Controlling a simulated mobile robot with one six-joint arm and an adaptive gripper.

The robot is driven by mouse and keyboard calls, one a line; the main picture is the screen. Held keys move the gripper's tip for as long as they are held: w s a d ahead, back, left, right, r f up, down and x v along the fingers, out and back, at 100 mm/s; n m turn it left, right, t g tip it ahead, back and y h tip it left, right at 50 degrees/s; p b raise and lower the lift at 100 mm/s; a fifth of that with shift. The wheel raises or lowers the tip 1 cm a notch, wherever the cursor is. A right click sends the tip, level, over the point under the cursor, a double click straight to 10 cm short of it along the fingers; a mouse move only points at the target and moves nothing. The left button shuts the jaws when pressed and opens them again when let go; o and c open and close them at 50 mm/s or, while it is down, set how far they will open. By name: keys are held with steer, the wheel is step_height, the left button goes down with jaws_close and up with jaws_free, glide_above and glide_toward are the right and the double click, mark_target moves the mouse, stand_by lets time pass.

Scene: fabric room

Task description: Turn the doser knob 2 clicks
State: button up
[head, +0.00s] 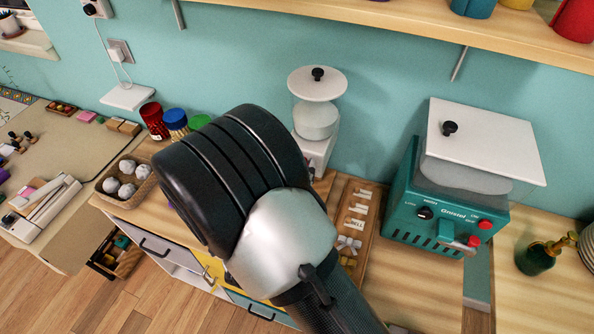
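A teal machine (400,222) with a clear bin and a white lid (485,145) stands at the right of the counter. Its front has a small black knob (424,213), a red button (486,225) and a red-tipped lever (473,241). A smaller white dispenser (318,152) with a round lid (317,84) stands at the back centre. Its lower front is partly hidden by my arm. I cannot tell which of the two is the doser. My arm crosses the middle of the view; the fingertips of my gripper do not show.
A basket of white balls (127,182) and red, blue and green jars (153,119) stand left of my arm. A wooden tray (368,196) with small pieces lies between the machines. A green bottle (535,256) stands at the right. A shelf (420,27) runs above.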

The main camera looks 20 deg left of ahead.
steer(key=o, duration=0.5)
steer(key=shift+c, duration=0.2)
steer(key=s, duration=1.2)
steer(key=shift+a, duration=0.45)
